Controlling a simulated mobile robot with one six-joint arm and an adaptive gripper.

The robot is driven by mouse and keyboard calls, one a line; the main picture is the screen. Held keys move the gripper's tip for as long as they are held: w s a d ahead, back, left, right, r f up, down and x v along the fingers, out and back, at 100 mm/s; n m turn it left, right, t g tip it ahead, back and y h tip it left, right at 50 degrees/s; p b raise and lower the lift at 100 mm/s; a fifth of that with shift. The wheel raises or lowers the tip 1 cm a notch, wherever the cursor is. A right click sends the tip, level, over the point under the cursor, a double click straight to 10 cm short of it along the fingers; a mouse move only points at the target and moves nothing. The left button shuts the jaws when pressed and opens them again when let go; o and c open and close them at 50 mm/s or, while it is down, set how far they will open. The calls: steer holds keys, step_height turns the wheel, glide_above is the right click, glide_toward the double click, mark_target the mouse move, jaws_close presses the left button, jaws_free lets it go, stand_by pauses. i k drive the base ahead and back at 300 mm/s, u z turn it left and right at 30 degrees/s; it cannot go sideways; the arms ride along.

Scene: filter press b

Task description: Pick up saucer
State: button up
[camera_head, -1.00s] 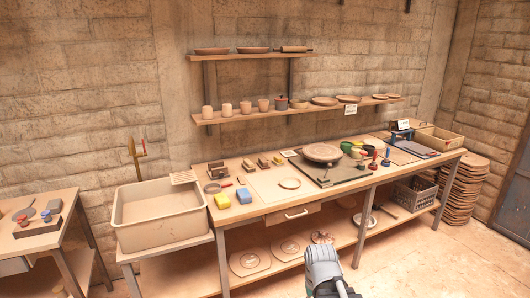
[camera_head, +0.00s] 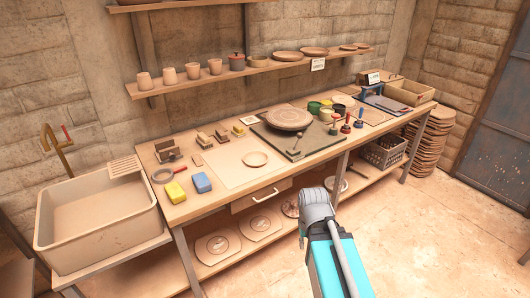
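A small, shallow, pale round dish that looks like the saucer (camera_head: 255,159) lies flat on a pale board (camera_head: 228,176) on the workbench, left of the dark mat. Nothing covers it. Several other shallow dishes (camera_head: 288,56) stand on the wall shelf, and I cannot tell whether any of them is also a saucer. My arm, grey and teal, rises from the lower edge in front of the bench, to the right of and nearer than the dish. Its fingers do not show.
A round wheel or disc (camera_head: 288,118) sits on a dark mat (camera_head: 270,140) beside the dish. A yellow block (camera_head: 175,192) and a blue block (camera_head: 201,182) lie to the left. A sink (camera_head: 97,218) stands left of the bench. The floor in front is clear.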

mark_target(254, 158)
steer(key=z, duration=0.1)
steer(key=i, duration=0.95)
steer(key=z, duration=0.1)
